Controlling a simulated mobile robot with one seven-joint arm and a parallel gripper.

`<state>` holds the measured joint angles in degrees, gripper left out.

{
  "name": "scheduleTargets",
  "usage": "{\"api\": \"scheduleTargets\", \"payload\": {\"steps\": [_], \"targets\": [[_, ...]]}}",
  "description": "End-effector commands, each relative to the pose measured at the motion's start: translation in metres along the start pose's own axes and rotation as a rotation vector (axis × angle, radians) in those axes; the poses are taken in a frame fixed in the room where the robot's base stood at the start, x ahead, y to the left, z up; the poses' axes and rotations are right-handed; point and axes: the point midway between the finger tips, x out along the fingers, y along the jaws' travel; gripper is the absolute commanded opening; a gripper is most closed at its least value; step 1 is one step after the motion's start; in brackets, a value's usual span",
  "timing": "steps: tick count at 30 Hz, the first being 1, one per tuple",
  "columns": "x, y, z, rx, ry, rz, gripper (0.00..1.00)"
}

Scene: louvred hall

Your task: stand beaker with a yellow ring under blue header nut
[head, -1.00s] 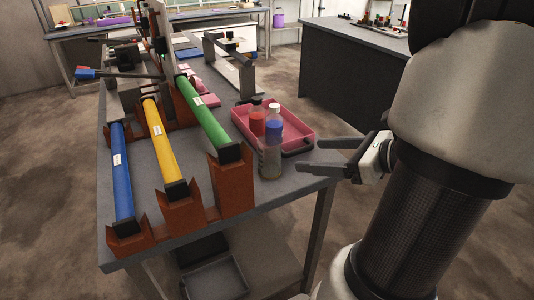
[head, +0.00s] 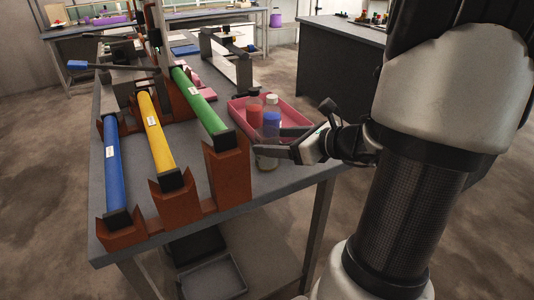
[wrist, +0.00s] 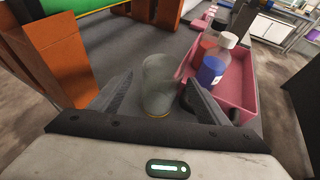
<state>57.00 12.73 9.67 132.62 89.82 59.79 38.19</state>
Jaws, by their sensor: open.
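A clear beaker (wrist: 160,80) with a yellow ring (wrist: 157,115) near one end stands on the table between my open fingers in the wrist view. In the head view the beaker (head: 266,162) is mostly hidden behind my gripper (head: 270,143). The fingers lie on either side of it; contact cannot be told. A blue pipe (head: 113,165) slopes along the table's left side, with a dark end piece (head: 117,219) at its low near end, on an orange support. I cannot make out a separate nut there.
Yellow (head: 156,130) and green (head: 198,100) pipes slope beside the blue one on orange supports (head: 230,170). A pink tray (head: 298,117) behind the beaker holds red-filled (head: 254,113) and blue-filled (head: 271,122) bottles. The table's right edge is close.

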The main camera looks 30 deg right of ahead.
Motion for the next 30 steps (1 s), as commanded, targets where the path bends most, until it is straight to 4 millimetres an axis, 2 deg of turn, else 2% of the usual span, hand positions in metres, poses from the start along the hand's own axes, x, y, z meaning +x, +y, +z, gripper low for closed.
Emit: {"api": "scheduleTargets", "payload": {"steps": [1,6,15,17,24,30], "targets": [[0.011,-0.001,-0.004,-0.001,0.000,0.003,0.70],[0.032,-0.003,-0.003,0.000,0.000,0.001,0.70],[0.037,-0.003,-0.001,-0.001,0.001,0.000,0.70],[0.037,-0.003,-0.001,-0.001,0.001,0.000,0.61],[0.037,-0.003,-0.001,-0.001,0.001,0.000,0.22],[0.036,-0.003,0.000,-0.001,0.001,-0.001,0.22]]}}
